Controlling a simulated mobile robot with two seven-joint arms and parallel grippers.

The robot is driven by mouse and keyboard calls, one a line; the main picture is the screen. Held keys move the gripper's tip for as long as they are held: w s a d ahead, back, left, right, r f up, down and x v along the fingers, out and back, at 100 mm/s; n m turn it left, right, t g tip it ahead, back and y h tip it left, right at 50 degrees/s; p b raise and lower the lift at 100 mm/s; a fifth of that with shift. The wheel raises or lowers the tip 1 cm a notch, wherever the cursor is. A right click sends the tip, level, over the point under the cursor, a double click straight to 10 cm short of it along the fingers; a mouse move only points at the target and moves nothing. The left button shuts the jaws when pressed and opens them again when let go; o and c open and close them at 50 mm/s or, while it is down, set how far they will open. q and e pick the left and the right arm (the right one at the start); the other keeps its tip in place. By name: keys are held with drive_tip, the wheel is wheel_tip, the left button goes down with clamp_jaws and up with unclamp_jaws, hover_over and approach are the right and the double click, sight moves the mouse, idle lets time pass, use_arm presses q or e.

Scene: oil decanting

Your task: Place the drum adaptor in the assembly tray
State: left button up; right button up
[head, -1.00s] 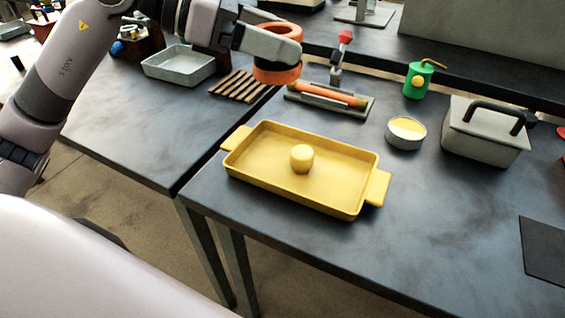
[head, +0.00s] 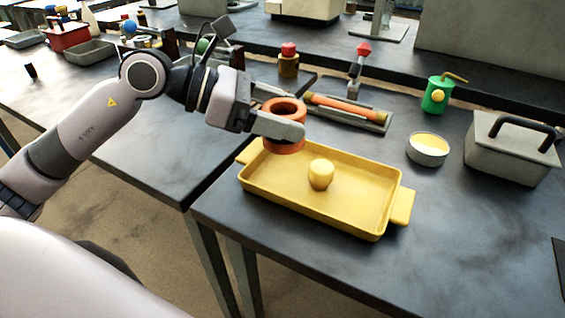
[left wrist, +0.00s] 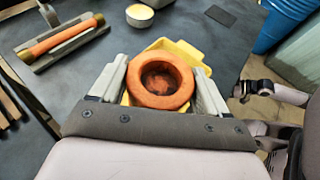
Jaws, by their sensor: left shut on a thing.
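The drum adaptor is an orange ring-shaped piece (head: 283,108) with a round central hole. My left gripper (head: 276,125) is shut on it and holds it over the far left corner of the yellow assembly tray (head: 262,192). In the left wrist view the adaptor (left wrist: 160,97) sits between the two fingers (left wrist: 160,85), and it hides much of the tray (left wrist: 190,52) behind it. A small yellow knob-like piece (head: 321,174) stands in the middle of the tray.
An orange rod on a grey holder (head: 345,112) lies behind the tray. A cup of yellow liquid (head: 427,149), a green oil can (head: 438,94) and a grey lidded box (head: 512,148) stand to the right. The table in front of the cup is clear.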

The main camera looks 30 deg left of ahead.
use_arm(q)
wheel_tip(320, 180, down, 5)
drive_tip(key=shift+f, duration=0.1)
drive_tip(key=shift+f+b, duration=0.4)
drive_tip(key=shift+f, duration=1.55)
drive_tip(key=shift+f, duration=0.25)
drive_tip(key=o, duration=1.4)
drive_tip(key=shift+c, duration=0.2)
